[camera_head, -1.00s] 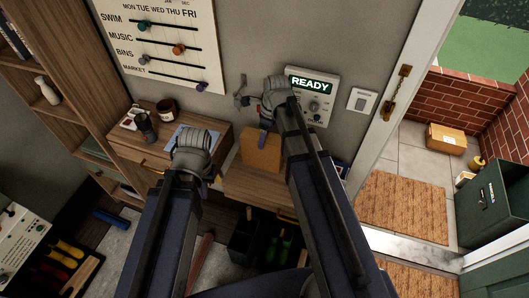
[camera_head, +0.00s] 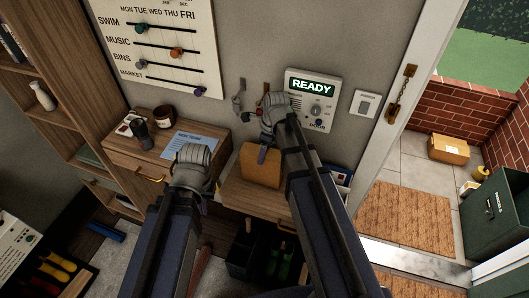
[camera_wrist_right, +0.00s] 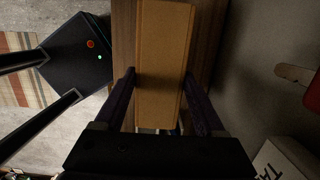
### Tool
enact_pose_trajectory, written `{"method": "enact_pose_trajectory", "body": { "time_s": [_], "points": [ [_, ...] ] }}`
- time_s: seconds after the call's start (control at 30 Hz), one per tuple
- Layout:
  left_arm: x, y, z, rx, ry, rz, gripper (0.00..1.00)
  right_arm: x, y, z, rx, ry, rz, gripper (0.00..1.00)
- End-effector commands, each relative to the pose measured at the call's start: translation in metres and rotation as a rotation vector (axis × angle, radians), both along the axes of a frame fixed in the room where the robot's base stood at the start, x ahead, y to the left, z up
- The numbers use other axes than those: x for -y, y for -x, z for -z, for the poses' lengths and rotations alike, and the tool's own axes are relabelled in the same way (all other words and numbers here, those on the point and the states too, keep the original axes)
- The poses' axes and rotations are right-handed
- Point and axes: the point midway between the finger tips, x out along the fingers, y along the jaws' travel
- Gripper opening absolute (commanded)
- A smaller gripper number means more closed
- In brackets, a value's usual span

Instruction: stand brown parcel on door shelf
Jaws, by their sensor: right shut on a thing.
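The brown parcel (camera_head: 260,168) is a flat-sided tan block, upright at the wooden door shelf (camera_head: 236,192) below the wall panel. My right gripper (camera_head: 262,154) is at its upper part. In the right wrist view the parcel (camera_wrist_right: 161,50) fills the space between the fingers of my right gripper (camera_wrist_right: 159,76), which is shut on it. I cannot tell whether its base touches the shelf. My left gripper (camera_head: 205,206) is beside the drawer unit, left of the parcel; its jaws are mostly hidden.
A drawer unit (camera_head: 125,150) with a mug, dark cup and paper stands to the left. A panel reading READY (camera_head: 313,100) and hooks (camera_head: 240,98) are on the wall behind. Another brown box (camera_head: 449,148) lies outside the open doorway, beyond the doormat (camera_head: 405,215).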

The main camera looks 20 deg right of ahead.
Motion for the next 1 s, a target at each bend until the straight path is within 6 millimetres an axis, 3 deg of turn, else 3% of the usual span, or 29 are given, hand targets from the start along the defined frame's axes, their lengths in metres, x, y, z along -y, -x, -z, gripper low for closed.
{"method": "enact_pose_trajectory", "body": {
  "time_s": [0.1, 0.13, 0.33, 0.73, 1.0],
  "points": [
    [0.000, 0.000, 0.005, 0.000, 0.000, 0.000, 0.00, 0.000, 0.000, 0.005, 0.000, 0.000, 0.000, 0.00],
    [0.000, 0.000, 0.003, 0.000, 0.000, 0.000, 0.00, 0.000, 0.000, 0.003, 0.000, 0.000, 0.000, 0.75],
    [0.000, 0.000, 0.003, 0.000, 0.000, 0.000, 0.00, 0.000, 0.000, 0.003, 0.000, 0.000, 0.000, 0.98],
    [0.000, 0.000, -0.001, 0.000, 0.000, 0.000, 0.00, 0.000, 0.000, -0.001, 0.000, 0.000, 0.000, 1.00],
    [0.000, 0.000, -0.025, 0.000, 0.000, 0.001, 0.00, 0.003, 0.002, -0.025, 0.000, 0.000, 0.000, 1.00]
  ]
}}
